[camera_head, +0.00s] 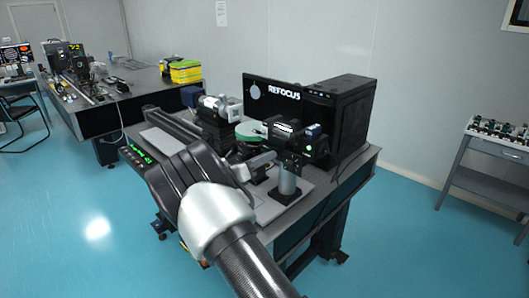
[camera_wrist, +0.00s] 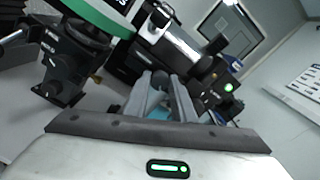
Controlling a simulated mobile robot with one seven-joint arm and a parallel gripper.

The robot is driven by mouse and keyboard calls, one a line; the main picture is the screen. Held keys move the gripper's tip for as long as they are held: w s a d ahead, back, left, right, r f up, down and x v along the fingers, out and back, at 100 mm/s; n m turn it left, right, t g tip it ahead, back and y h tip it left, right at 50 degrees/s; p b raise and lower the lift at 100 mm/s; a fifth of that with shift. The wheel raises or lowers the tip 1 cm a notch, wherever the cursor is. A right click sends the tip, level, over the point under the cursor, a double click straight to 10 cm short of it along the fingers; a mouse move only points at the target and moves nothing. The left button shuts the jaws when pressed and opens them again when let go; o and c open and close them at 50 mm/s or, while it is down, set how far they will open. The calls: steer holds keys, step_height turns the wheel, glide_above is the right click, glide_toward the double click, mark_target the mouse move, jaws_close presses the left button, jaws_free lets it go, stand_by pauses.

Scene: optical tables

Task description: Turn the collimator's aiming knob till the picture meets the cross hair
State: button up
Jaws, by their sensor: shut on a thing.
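A black optical instrument, apparently the collimator (camera_head: 312,146), stands on a silver post at the table's right side; a small green light shows on its end. In the wrist view the same green-lit body (camera_wrist: 212,92) lies right of my fingers. My gripper (camera_head: 268,158) reaches in at its left side. In the wrist view my gripper (camera_wrist: 163,92) is shut on a small dark knob (camera_wrist: 160,77) between the fingertips; the fingers partly hide it. The black screen (camera_head: 275,97) behind shows a pale disc and the word REFOCUS. I cannot make out a cross hair.
A green round stage (camera_head: 249,131) stands left of the instrument, and also shows in the wrist view (camera_wrist: 92,14). A silver-barrelled device (camera_head: 217,108) stands further left. A black box (camera_head: 352,108) is behind. Other benches stand far left and right; the blue floor between is clear.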

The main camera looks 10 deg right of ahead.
steer(key=shift+n, duration=0.3)
steer(key=o, duration=1.1)
steer(key=shift+c, duration=0.2)
steer(key=b+v, duration=0.1)
steer(key=v, duration=1.6)
steer(key=shift+s+a, duration=0.15)
steer(key=shift+a, duration=0.05)
